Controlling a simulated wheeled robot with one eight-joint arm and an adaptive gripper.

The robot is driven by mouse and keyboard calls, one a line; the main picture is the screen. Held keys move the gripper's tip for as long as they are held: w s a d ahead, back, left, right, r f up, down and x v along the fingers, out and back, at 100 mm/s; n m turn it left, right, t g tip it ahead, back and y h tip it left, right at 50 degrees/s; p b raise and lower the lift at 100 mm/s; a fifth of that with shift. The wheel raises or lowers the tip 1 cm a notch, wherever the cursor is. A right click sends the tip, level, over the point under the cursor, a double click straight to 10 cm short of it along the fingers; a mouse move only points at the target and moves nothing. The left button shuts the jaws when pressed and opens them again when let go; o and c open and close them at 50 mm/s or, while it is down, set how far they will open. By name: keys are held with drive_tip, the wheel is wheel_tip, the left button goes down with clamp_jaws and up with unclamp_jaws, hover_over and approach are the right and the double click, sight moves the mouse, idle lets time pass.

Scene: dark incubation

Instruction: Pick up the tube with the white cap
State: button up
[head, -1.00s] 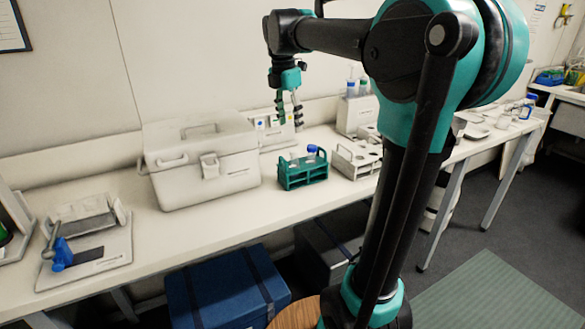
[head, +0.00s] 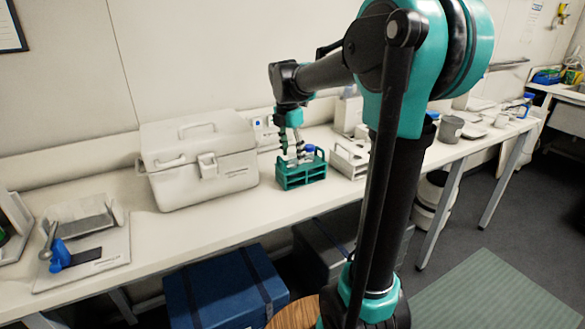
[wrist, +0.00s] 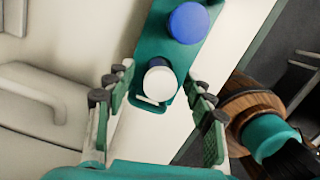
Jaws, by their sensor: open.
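The tube with the white cap (wrist: 160,83) stands in the green rack (wrist: 152,35), seen from above in the wrist view. A blue-capped tube (wrist: 189,23) stands in the same rack beyond it. My gripper (wrist: 163,95) is open, with one finger on each side of the white cap and no visible contact. In the head view my gripper (head: 291,152) points down over the left part of the green rack (head: 302,172). The blue cap (head: 309,149) shows to its right. The white cap is not clearly seen in the head view.
A large white cool box (head: 205,170) stands just left of the rack. A white rack (head: 350,160) stands to its right. A blue box (head: 225,292) sits below the bench. The bench front (head: 200,220) is clear.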

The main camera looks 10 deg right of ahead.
clamp_jaws()
idle(0.3)
